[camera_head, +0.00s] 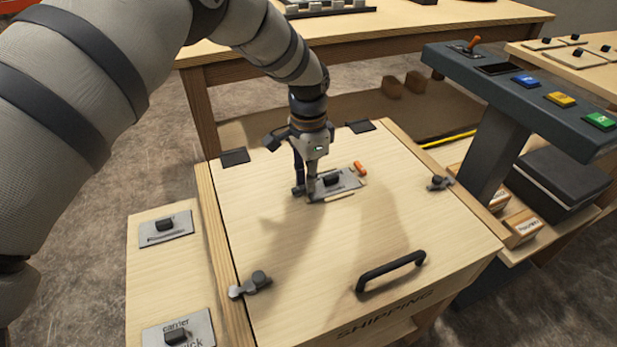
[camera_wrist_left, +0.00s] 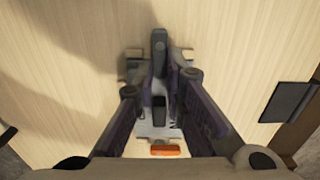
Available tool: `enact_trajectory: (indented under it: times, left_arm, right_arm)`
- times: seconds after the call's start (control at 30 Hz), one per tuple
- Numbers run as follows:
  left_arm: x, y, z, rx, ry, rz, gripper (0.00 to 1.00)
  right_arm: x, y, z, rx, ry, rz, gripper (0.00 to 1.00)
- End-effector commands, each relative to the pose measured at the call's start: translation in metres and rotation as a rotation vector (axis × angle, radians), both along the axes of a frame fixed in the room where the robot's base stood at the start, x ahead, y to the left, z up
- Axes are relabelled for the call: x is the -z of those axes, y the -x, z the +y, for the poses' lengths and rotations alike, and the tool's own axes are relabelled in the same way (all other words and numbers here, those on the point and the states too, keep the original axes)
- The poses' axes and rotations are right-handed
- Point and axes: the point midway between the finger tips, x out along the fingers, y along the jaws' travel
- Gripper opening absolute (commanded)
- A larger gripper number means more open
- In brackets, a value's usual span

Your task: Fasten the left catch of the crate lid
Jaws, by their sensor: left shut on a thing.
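The crate lid (camera_head: 300,250) lies flat and closed on the crate. The left catch (camera_head: 258,280), a dark knob with a pale lever, sits at the lid's left edge, its lever pointing left towards the rim. The right catch (camera_head: 438,183) is at the right edge. My left gripper (camera_head: 307,194) is low over the lid's far middle, well away from both catches. It is shut on a dark grey piece (camera_wrist_left: 160,45) by a metal plate with a black knob (camera_head: 332,180). The plate also shows between the fingers in the left wrist view (camera_wrist_left: 158,130). The fingers partly hide what is held.
A black handle (camera_head: 390,270) stands up near the lid's front. An orange piece (camera_head: 360,168) lies by the plate. Labelled plates with knobs (camera_head: 166,229) are left of the crate. A console with coloured buttons (camera_head: 560,99) stands right. The lid's near middle is clear.

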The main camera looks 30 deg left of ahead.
Motion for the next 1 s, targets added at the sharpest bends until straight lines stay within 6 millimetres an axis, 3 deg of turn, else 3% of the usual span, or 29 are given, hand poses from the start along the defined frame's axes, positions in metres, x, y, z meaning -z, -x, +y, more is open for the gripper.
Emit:
enact_trajectory:
  times: [0.23,0.27,0.33,0.67,0.77,1.0]
  left_arm:
    - [0.002,0.001,0.0,-0.002,0.001,0.003,0.0]
    - [0.002,0.001,0.0,-0.002,0.001,0.003,0.15]
    - [0.002,0.001,0.0,-0.001,0.001,0.003,0.31]
    - [-0.003,0.0,0.0,0.0,0.0,0.0,0.31]
    - [-0.021,-0.001,0.0,0.0,0.0,-0.004,0.31]
    - [-0.086,0.0,0.0,0.001,0.0,-0.003,0.31]
  right_arm:
    - [0.0,0.0,0.0,0.0,0.0,0.001,0.31]
    - [0.0,0.0,0.0,0.0,0.0,0.001,0.31]
    - [0.0,0.0,0.0,0.0,0.0,0.001,0.31]
    - [0.0,0.0,0.0,0.0,0.0,0.0,0.31]
    - [0.0,0.0,0.0,0.0,0.0,0.0,0.31]
    - [0.0,0.0,0.0,0.0,0.0,0.0,0.31]
